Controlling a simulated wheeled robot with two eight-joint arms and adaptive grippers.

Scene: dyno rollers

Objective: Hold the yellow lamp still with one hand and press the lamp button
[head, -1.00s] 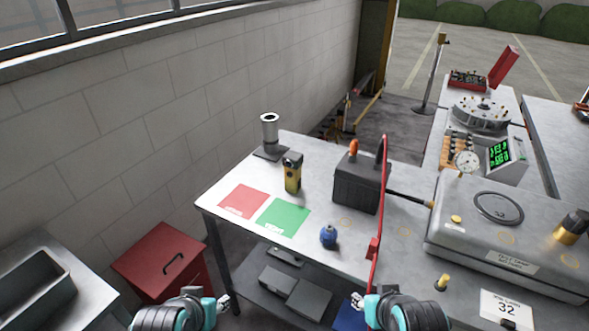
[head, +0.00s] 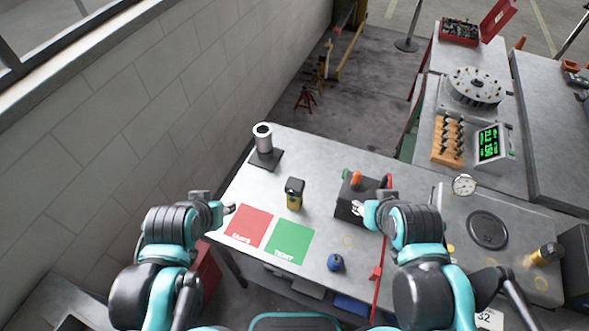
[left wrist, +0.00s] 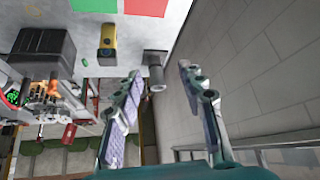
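The yellow lamp (head: 294,198), yellow with a black top, stands upright on the grey bench; it also shows in the left wrist view (left wrist: 107,40). My right gripper (head: 359,209) is right of the lamp, in front of the dark box, apart from the lamp. Its finger opening is too small to judge.
A red square (head: 250,224) and a green square (head: 288,243) lie in front of the lamp. A grey cylinder on a base (head: 263,142) stands behind it. The dark box (head: 347,190), a blue object (head: 335,262) and a red upright frame (head: 381,262) are to the right.

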